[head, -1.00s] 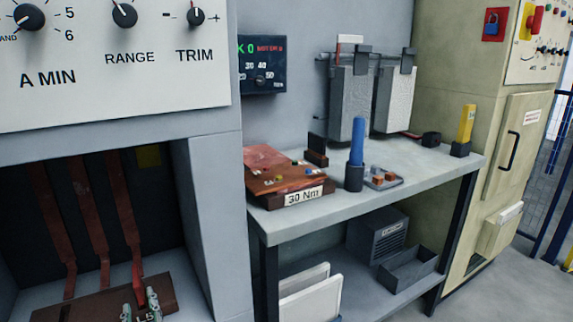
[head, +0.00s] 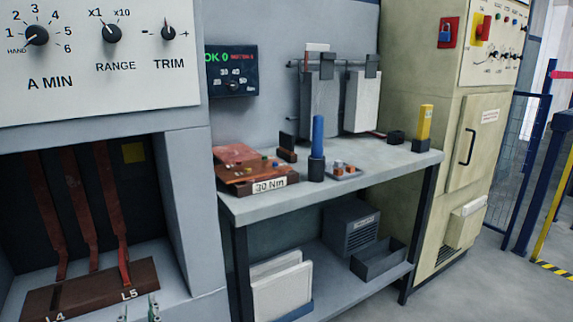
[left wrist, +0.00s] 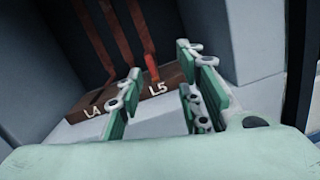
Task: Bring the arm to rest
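My left gripper (head: 140,311) shows only as fingertips at the bottom edge of the head view, in front of the terminal block marked L4 and L5 (head: 90,287). In the left wrist view my left gripper (left wrist: 158,78) has its pale green fingers spread, with a gap between them and nothing held. The brown terminal block (left wrist: 98,98) shows behind and between the fingers, apart from them as far as I can tell. The rest of the left arm is out of the head view. My right gripper is in neither view.
The cabinet recess has a side wall (head: 190,215) right of the block. A grey bench (head: 385,158) carries a 30 Nm block (head: 262,187), a blue-handled tool (head: 317,140) and a yellow-handled tool (head: 425,123). Open floor (head: 470,290) lies at the lower right.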

